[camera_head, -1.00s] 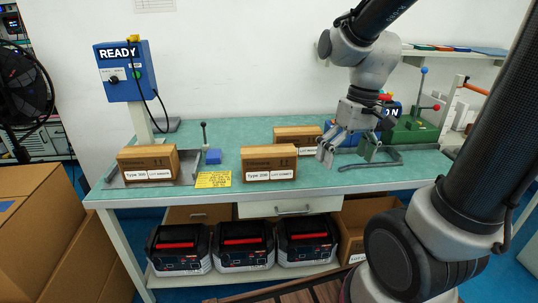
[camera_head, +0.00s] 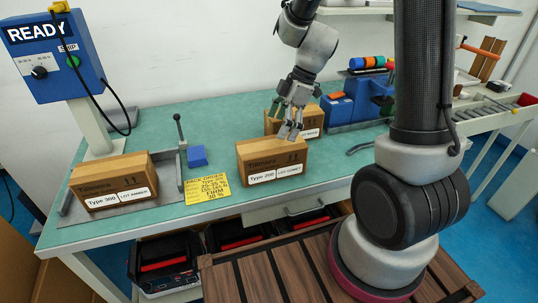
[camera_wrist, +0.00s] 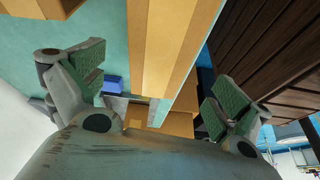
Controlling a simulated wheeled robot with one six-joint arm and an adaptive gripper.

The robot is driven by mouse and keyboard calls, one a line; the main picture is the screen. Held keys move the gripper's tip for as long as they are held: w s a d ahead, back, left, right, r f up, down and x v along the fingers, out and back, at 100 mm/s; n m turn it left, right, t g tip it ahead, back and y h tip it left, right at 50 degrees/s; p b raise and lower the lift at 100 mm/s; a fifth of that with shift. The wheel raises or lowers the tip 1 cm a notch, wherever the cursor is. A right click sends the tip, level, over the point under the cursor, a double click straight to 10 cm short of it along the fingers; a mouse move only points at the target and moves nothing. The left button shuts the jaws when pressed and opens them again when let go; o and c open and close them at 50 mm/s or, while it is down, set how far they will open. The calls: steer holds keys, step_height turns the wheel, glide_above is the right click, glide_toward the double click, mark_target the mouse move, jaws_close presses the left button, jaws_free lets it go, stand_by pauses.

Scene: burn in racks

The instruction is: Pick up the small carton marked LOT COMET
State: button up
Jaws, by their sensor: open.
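The small carton marked LOT COMET (camera_head: 268,158) stands on the green bench top near its front edge; its front labels read Type 200 and LOT COMET. My gripper (camera_head: 286,120) is open and points down over the carton's upper right part. In the wrist view the carton (camera_wrist: 150,45) shows its tape stripe and lies between the two green finger pads, with visible space on both sides. The head view does not settle whether a fingertip touches it.
A carton marked LOT AMBER (camera_head: 113,182) sits on a tray at left. Another carton (camera_head: 308,122) stands close behind the COMET carton. A blue block (camera_head: 197,156), an upright lever (camera_head: 180,130) and a yellow pack-order note (camera_head: 207,188) lie between. A blue fixture (camera_head: 350,103) stands at right.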

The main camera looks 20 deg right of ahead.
mark_target(273, 143)
steer(key=shift+f+n, duration=0.1)
steer(key=shift+n, duration=0.5)
steer(key=x, duration=0.7)
steer(key=shift+f, duration=0.35)
steer(key=shift+c, duration=0.2)
steer(key=c, duration=1.6)
steer(key=shift+r, duration=0.15)
